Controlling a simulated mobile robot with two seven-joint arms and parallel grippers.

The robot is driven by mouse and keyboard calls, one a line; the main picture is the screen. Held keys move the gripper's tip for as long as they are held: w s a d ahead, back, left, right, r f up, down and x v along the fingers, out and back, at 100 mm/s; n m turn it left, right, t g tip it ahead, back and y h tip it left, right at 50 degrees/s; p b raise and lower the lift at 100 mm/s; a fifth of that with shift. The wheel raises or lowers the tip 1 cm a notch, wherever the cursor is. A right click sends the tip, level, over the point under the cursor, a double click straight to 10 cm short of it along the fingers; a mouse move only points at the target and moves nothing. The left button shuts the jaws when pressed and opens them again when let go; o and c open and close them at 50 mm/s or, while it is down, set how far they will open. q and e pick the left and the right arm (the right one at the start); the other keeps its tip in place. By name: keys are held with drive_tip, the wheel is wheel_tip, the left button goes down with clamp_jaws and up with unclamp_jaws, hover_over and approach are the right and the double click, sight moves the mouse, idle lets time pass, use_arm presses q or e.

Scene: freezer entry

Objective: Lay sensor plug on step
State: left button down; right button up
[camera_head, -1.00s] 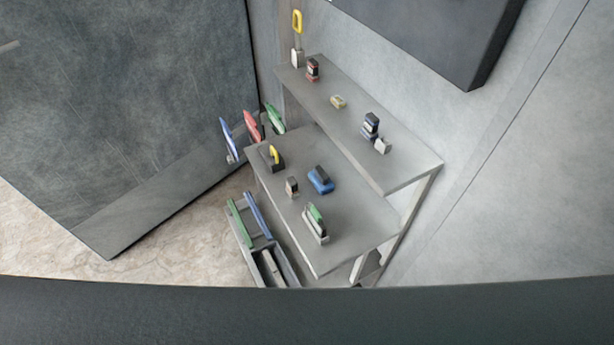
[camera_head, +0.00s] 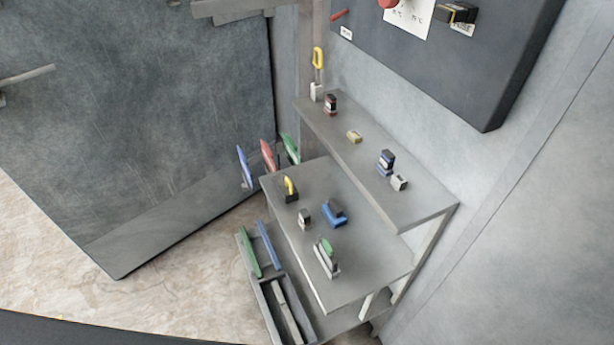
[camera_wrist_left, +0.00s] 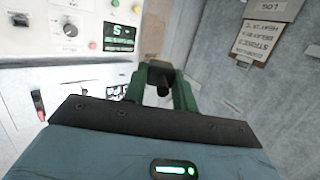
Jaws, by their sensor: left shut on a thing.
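My left gripper (camera_wrist_left: 160,92) shows in the left wrist view, its green fingers shut on a dark plug-like thing (camera_wrist_left: 162,78) with a round black end. I take this to be the sensor plug; its far side is hidden. The grey step unit stands against the wall in the head view. Its upper step (camera_head: 372,170) and its middle step (camera_head: 365,262) both hold small items. Neither gripper shows in the head view, and the held plug is apart from the steps there. My right gripper is in no view.
The upper step holds a yellow-handled item (camera_head: 318,60), a red-black block (camera_head: 330,104) and other blocks. The middle step holds a blue item (camera_head: 334,212) and a green-topped one (camera_head: 326,256). A dark wall panel (camera_head: 500,75) hangs above. A white control panel (camera_wrist_left: 85,35) is in the wrist view.

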use_arm(q)
drive_tip(key=w+f+n+y, duration=0.2)
drive_tip(key=w+f, duration=1.1)
drive_tip(key=f, duration=0.2)
drive_tip(key=w+d+f+n+y, duration=0.1)
drive_tip(key=w+f, duration=0.1)
drive_tip(key=f, duration=0.7)
drive_tip(key=w+f+y, duration=0.1)
drive_tip(key=w+f, duration=0.1)
drive_tip(key=f, duration=0.6)
wheel_tip(320, 180, down, 16)
drive_tip(key=s+d, duration=0.2)
drive_tip(key=s, duration=0.1)
drive_tip(key=s+d+f, duration=0.1)
drive_tip(key=s+f, duration=0.9)
drive_tip(key=f, duration=0.3)
drive_tip(key=shift+s+d+f+n+t+y, duration=0.2)
drive_tip(key=shift+s+n+t+y, duration=0.1)
drive_tip(key=shift+t+y, duration=0.1)
drive_tip(key=shift+s, duration=0.1)
